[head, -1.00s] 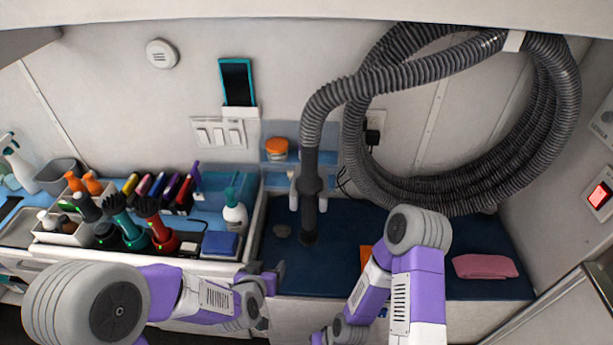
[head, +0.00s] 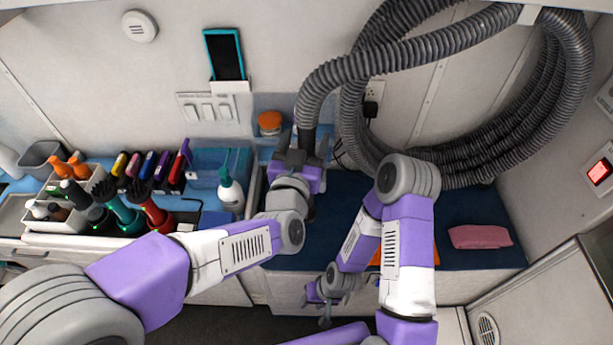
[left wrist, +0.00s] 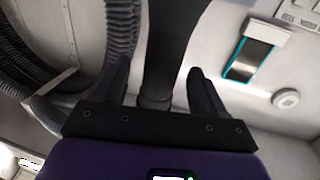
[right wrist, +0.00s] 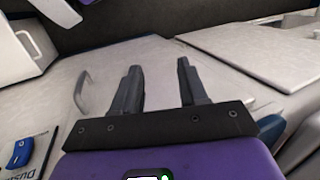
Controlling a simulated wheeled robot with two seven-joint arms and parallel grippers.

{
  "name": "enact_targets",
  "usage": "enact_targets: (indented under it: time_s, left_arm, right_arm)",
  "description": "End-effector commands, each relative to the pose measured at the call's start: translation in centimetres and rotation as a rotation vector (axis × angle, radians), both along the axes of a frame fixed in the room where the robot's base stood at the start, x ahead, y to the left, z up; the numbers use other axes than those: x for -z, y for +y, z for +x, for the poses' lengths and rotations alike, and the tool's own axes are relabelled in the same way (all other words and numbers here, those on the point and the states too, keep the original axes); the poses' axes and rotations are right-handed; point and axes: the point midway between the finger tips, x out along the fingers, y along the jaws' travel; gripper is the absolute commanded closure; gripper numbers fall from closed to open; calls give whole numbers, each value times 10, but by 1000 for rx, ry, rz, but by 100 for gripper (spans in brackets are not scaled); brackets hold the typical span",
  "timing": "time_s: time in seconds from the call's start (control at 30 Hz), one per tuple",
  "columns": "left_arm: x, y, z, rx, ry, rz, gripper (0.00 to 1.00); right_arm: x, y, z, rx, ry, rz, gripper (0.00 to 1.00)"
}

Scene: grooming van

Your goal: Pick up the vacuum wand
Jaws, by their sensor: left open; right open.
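The vacuum wand (head: 305,138) is a dark tube hanging upright at the end of the grey ribbed hose, in front of the back wall. Its lower part is hidden behind my left gripper in the head view. My left gripper (head: 307,145) is open, at the wand. In the left wrist view the wand (left wrist: 165,50) runs between the two open fingers (left wrist: 165,85), with gaps visible beside it. My right gripper (head: 318,295) is open and empty, low in front of the counter. The right wrist view shows its fingers (right wrist: 160,85) apart with nothing between them.
The grey hose (head: 570,90) is coiled on the wall at right. A pink cloth (head: 480,237) lies on the dark blue mat (head: 455,205). At left are a caddy (head: 75,222) of bottles, brushes (head: 150,210) and a white pump bottle (head: 230,192). Cabinet fronts are below.

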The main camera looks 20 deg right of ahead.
Motion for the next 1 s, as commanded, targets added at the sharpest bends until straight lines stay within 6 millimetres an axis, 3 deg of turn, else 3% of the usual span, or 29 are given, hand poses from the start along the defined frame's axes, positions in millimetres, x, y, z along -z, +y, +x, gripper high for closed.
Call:
enact_targets:
  time_s: [0.13,0.4,0.8,1.0]
  left_arm:
    - [0,-6,14,-2,0,0,28]
    - [0,-8,16,-1,1,0,28]
    - [0,-8,16,-1,0,-1,89]
    - [-2,-8,16,-1,-3,-4,89]
  right_arm:
    - [0,0,0,0,0,0,57]
    - [0,0,0,0,0,0,57]
    - [0,0,0,0,-1,0,57]
    - [0,0,0,0,0,0,57]
